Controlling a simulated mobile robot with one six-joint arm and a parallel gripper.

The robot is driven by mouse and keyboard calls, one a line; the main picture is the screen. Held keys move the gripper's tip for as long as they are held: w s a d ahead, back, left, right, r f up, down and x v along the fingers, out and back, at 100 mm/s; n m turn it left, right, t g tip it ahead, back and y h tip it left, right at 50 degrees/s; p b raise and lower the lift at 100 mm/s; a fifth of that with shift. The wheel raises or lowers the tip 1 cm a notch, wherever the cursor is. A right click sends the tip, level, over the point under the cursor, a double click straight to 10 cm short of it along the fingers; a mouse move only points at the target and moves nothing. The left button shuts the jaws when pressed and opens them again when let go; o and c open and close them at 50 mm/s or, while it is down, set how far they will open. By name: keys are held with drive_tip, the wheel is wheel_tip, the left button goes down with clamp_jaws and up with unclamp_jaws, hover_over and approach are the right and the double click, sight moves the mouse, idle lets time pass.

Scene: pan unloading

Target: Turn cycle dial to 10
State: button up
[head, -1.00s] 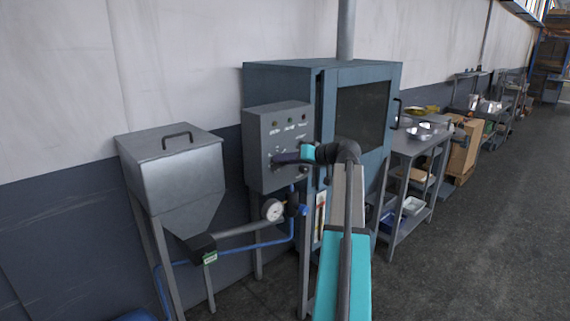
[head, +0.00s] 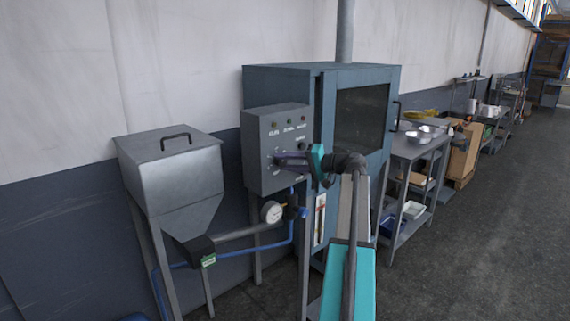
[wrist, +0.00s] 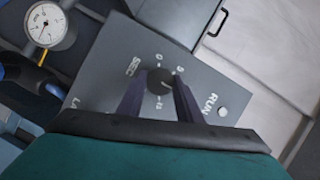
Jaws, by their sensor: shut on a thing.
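The cycle dial (wrist: 160,80) is a round black knob on a grey control box (head: 268,125). In the wrist view it sits between the two dark fingers of my gripper (wrist: 161,90), which is shut on it. A short light mark shows near the dial's upper right edge. Small printed numbers surround it, with "0" and "5" on the far side; the lower marks are hard to read. "SEC" and "RUN" are printed to either side. In the head view my gripper (head: 280,158) meets the box front, and its fingers hide most of the dial.
A round gauge (head: 272,212) and blue piping sit below the box. A metal hopper (head: 172,175) stands at left, and a blue-grey oven cabinet (head: 362,120) behind. A metal table (head: 408,148) with bowls stands at right. The floor at right is open.

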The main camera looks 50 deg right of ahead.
idle(0.4)
drive_tip(key=o, duration=1)
drive_tip(key=shift+o, duration=0.2)
drive_tip(key=shift+s, duration=0.1)
drive_tip(key=b+v, duration=0.3)
drive_tip(key=v, duration=1)
drive_tip(key=shift+s, duration=0.3)
drive_tip(key=shift+d, duration=0.1)
